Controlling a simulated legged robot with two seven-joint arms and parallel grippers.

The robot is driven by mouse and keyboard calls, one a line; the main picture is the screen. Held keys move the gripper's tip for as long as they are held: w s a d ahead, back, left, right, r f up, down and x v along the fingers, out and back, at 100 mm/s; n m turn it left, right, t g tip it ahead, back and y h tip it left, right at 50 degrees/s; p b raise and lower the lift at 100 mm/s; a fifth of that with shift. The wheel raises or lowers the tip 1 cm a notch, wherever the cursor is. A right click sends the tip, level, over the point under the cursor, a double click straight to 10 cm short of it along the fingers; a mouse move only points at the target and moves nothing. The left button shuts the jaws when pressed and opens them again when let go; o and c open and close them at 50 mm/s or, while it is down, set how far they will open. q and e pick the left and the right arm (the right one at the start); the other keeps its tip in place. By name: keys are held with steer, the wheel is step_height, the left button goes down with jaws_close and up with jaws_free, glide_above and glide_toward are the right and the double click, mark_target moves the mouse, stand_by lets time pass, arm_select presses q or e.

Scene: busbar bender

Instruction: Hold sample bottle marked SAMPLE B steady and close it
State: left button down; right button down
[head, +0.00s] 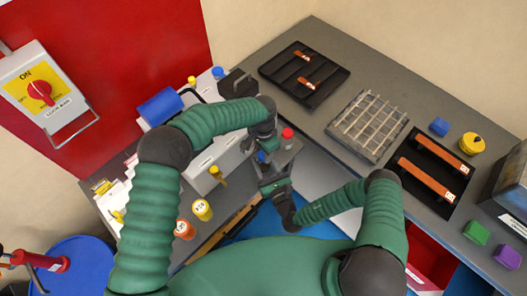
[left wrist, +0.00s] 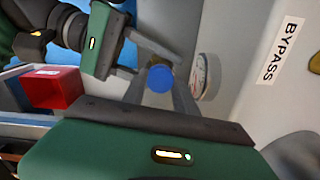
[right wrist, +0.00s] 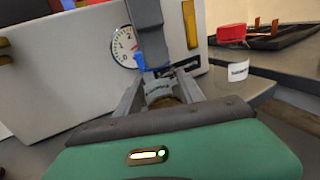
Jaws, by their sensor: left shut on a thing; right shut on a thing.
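The sample bottle (right wrist: 160,92), with a pale label too small to read, is between the fingers of my right gripper (right wrist: 160,88), which is shut on it. The blue cap (right wrist: 148,63) sits just above the bottle's top, held by my left gripper (right wrist: 150,58), which is shut on it from above. In the left wrist view the blue cap (left wrist: 160,78) hides the bottle below. I cannot tell whether the cap touches the bottle's neck. In the head view both grippers meet beside the grey machine, and the blue cap (head: 261,157) shows small.
The grey machine (right wrist: 60,60) with a round gauge (right wrist: 124,46) stands close behind the bottle. A red-capped bottle (head: 287,134) with a white label stands close by on the right. Yellow and orange containers (head: 202,209) stand at the front left. A wire rack (head: 367,125) and black trays lie right.

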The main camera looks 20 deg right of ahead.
arm_select(q)
steer(key=c, duration=1)
jaws_free()
arm_select(e)
steer(key=shift+f, duration=0.1)
arm_select(q)
steer(key=shift+o, duration=0.2)
steer(key=shift+r, duration=2.3)
steer(key=shift+c, duration=0.5)
steer(key=n, duration=0.1)
steer(key=r+n, duration=0.1)
steer(key=n, duration=0.1)
steer(key=shift+s+a+n, duration=0.1)
steer(key=shift+s+n, duration=0.05)
steer(key=shift+n, duration=0.15)
steer(key=n, duration=0.1)
steer(key=r+n, duration=0.1)
steer(key=n, duration=0.3)
steer(key=shift+r, duration=0.25)
steer(key=shift+r+n, duration=0.45)
steer(key=shift+n, duration=0.75)
